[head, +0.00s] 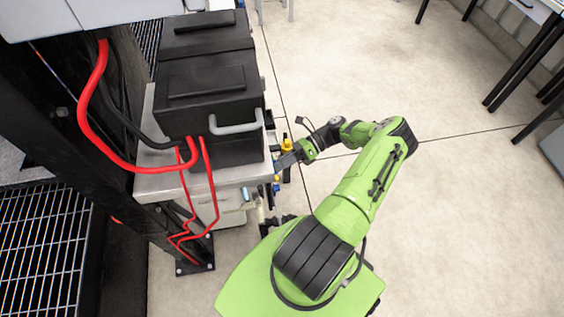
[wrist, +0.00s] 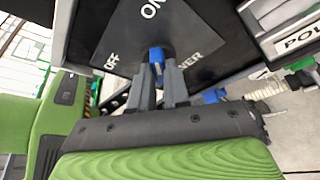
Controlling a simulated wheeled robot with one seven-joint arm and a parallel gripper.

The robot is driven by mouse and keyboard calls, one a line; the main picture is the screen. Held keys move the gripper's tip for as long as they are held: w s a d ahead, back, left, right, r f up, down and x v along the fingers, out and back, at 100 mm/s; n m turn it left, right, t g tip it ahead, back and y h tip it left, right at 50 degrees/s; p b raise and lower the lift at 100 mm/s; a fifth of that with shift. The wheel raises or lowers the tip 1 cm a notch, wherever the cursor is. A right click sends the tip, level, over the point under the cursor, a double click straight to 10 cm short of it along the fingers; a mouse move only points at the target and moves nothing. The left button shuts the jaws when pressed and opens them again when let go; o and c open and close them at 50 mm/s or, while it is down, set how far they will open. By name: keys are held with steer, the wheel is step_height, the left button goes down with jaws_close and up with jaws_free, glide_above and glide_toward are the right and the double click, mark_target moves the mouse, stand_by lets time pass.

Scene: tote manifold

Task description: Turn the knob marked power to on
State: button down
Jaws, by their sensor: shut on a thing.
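The power knob (wrist: 156,57) is small and blue, on a dark panel (wrist: 130,25) in the wrist view. The panel carries the white words ON, OFF and a partly covered POWER. My gripper (wrist: 158,75) has both fingers closed on the knob's sides. The fingers cover part of the knob, so I cannot tell which mark it points to. In the head view my gripper (head: 284,162) is at the right side of the bench, and the knob is not visible there.
Black boxes (head: 208,90) with a grey handle and red cables stand on the grey bench (head: 165,185). In the wrist view a labelled grey unit (wrist: 285,30) and blue fittings (wrist: 214,95) lie close to the right of my gripper. Open floor (head: 440,210) lies to the right.

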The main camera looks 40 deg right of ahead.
steer(key=shift+m, duration=0.4)
steer(key=c, duration=1.1)
jaws_free()
steer(key=b+v, duration=0.1)
steer(key=v, duration=1.1)
steer(key=shift+f, duration=0.2)
steer(key=shift+w+d, duration=0.15)
